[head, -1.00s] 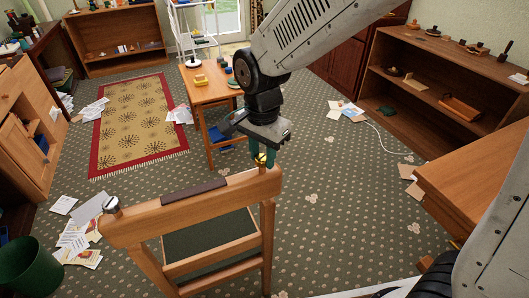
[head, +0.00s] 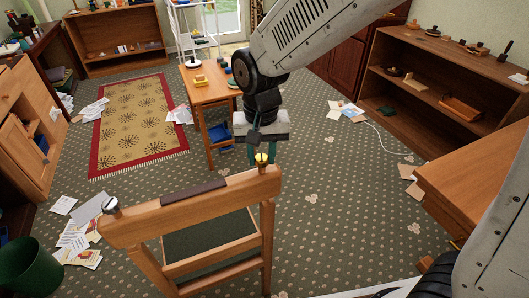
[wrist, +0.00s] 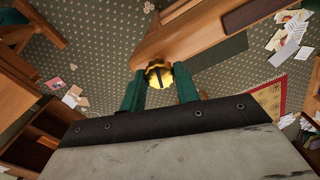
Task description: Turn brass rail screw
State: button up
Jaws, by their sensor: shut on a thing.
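The brass rail screw (head: 262,159) is a ridged yellow knob at the right end of the top rail of a wooden chair-like frame (head: 220,190). My gripper (head: 262,152) comes down on it from above, with green fingers on either side of the knob. In the wrist view the screw (wrist: 158,76) sits between the two fingertips, its dark slot showing. My gripper is shut on it. The finger contact faces are partly hidden.
A small wooden table (head: 208,90) stands behind my gripper. A wooden desk (head: 475,185) is at the right, and a green bin (head: 28,265) at the lower left. Papers (head: 75,238) lie on the patterned carpet. Open carpet lies right of the frame.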

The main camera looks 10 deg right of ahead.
aim_at(262, 158)
jog(key=shift+w+r+n, duration=0.1)
jog(key=shift+n, duration=1.8)
jog(key=o, duration=1)
notch_tip(262, 158, up, 8)
jog(key=shift+f, duration=0.15)
